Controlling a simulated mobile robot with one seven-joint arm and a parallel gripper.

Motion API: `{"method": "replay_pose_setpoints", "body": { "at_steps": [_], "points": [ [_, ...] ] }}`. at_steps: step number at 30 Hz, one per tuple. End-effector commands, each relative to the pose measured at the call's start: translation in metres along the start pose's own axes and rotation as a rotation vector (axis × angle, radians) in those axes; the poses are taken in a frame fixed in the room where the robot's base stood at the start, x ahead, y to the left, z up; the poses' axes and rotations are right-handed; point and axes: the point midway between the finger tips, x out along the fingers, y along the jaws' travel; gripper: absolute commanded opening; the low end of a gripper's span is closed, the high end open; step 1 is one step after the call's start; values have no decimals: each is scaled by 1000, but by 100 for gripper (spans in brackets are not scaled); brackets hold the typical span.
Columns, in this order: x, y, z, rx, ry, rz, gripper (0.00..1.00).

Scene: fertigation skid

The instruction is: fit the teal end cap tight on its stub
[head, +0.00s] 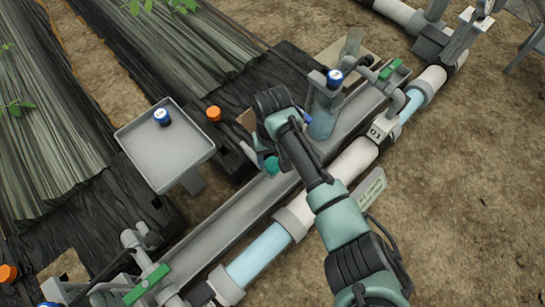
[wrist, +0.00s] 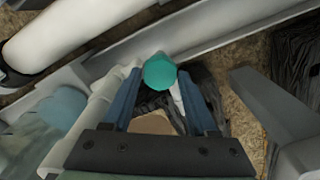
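The teal end cap (wrist: 160,72) sits between the tips of my gripper's two blue fingers (wrist: 160,78). The fingers appear shut on it. In the head view the cap (head: 272,165) shows just left of my dark wrist, above the grey channel, and most of my gripper is hidden. A short whitish pipe (head: 250,152), which looks like the stub, leads up to the cap. In the wrist view a pale piece (wrist: 178,95) shows close behind the cap. Whether the cap is seated on the stub, and how far, cannot be told.
A grey channel (head: 235,215) and a white and blue main pipe (head: 262,254) run diagonally below. An orange knob (head: 213,113) and a clear bluish cylinder (head: 322,118) stand close by.

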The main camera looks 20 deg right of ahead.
Motion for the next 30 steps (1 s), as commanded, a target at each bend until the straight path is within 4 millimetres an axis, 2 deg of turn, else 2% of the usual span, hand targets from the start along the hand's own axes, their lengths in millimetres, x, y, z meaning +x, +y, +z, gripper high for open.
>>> {"method": "replay_pose_setpoints", "body": {
  "at_steps": [30],
  "points": [
    [7,0,0,0,0,0,58]
  ]
}}
